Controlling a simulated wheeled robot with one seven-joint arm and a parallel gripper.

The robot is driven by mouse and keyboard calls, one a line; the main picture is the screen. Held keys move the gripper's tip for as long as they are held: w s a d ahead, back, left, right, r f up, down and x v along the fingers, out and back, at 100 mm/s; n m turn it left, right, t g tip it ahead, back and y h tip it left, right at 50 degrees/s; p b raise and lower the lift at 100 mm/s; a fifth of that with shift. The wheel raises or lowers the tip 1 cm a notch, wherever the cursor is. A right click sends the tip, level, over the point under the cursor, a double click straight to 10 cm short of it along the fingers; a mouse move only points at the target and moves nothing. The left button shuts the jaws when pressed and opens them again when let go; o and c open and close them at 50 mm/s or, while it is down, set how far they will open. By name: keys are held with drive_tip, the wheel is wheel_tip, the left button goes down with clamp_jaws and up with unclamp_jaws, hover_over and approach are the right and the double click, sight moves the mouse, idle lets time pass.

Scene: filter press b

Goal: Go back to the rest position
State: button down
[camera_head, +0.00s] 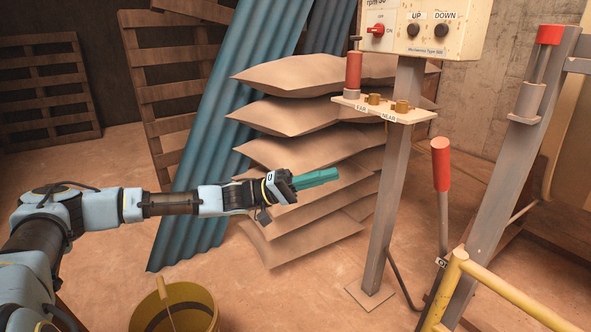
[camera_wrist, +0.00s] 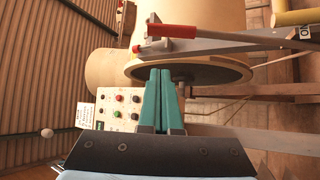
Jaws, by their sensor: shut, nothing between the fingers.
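My gripper (camera_head: 318,178) has teal fingers and is held out in mid-air at the middle of the head view, pointing right. Its fingers lie together with nothing between them. In the wrist view my gripper (camera_wrist: 160,85) also shows shut and empty, pointing up the picture. In the head view it is in front of the stacked sacks and left of the grey post, apart from the post. I cannot tell its exact distance from the sacks.
A control box (camera_head: 440,28) tops a grey post (camera_head: 393,170) with a small shelf (camera_head: 415,113). A red-handled lever (camera_head: 441,165) and yellow rail (camera_head: 515,297) stand right. Sacks (camera_head: 290,115) are stacked behind; a yellow bucket (camera_head: 190,300) stands below my arm. A panel (camera_wrist: 121,108) shows in the wrist view.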

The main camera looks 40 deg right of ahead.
drive_tip(key=s+a+f+n+t+y, duration=0.1)
drive_tip(key=s+a+f+t+y, duration=0.35)
drive_tip(key=a+f+y, duration=0.7)
drive_tip(key=w+a+f+n+t+y, duration=0.1)
drive_tip(key=w+a+f+n+t, duration=0.2)
drive_tip(key=a, duration=0.5)
drive_tip(key=w+a+f+n+t, duration=0.1)
drive_tip(key=w+a+t, duration=0.2)
drive_tip(key=w+a, duration=0.3)
drive_tip(key=w+a+r+n+t+y, duration=0.25)
drive_tip(key=a+r, duration=0.35)
drive_tip(key=a, duration=0.4)
drive_tip(key=w+a+r+n+t+y, duration=0.15)
drive_tip(key=a+r+n+t, duration=0.35)
drive_tip(key=a, duration=0.5)
drive_tip(key=w+a+p+v, duration=0.1)
drive_tip(key=w+p+v, duration=0.2)
drive_tip(key=p+v, duration=1.4)
wheel_tip(320, 180, up, 2)
drive_tip(key=shift+m+g+h+p, duration=0.3)
drive_tip(key=shift+m+h+p, duration=0.05)
drive_tip(key=shift+m+h, duration=0.1)
